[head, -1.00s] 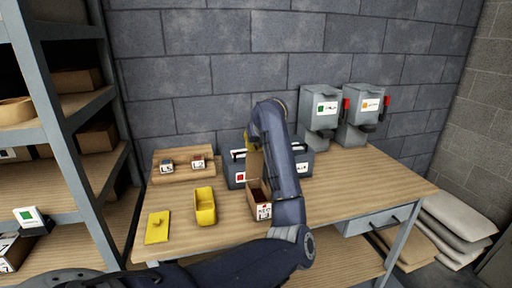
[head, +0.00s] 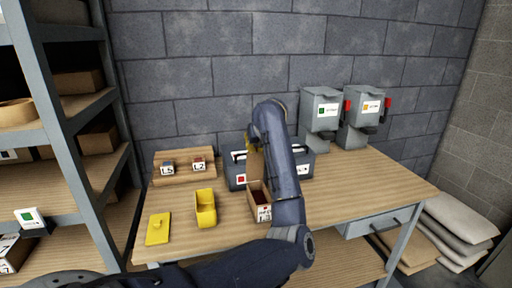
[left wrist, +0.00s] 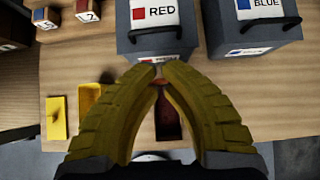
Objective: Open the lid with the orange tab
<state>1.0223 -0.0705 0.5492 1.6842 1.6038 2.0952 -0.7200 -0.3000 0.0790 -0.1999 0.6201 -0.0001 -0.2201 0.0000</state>
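A small open wooden box (head: 262,203) with a dark red inside stands on the workbench. Its tan lid (head: 256,166) stands roughly upright at the box's back edge. My left gripper (head: 249,142) is at the top of the lid, partly hidden behind my arm. In the left wrist view, the yellow fingertips (left wrist: 159,72) nearly meet, with a small orange-red bit, seemingly the tab (left wrist: 160,82), between them. The box's dark red inside (left wrist: 167,122) shows below them. My right gripper is not in view.
Grey bins labelled RED (left wrist: 155,28) and BLUE (left wrist: 254,30) stand behind the box. A yellow container (head: 205,208) and flat yellow lid (head: 158,229) lie left. A wooden stand (head: 184,178) holds small blocks. Two grey dispensers (head: 321,112) stand back right. The right bench top is clear.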

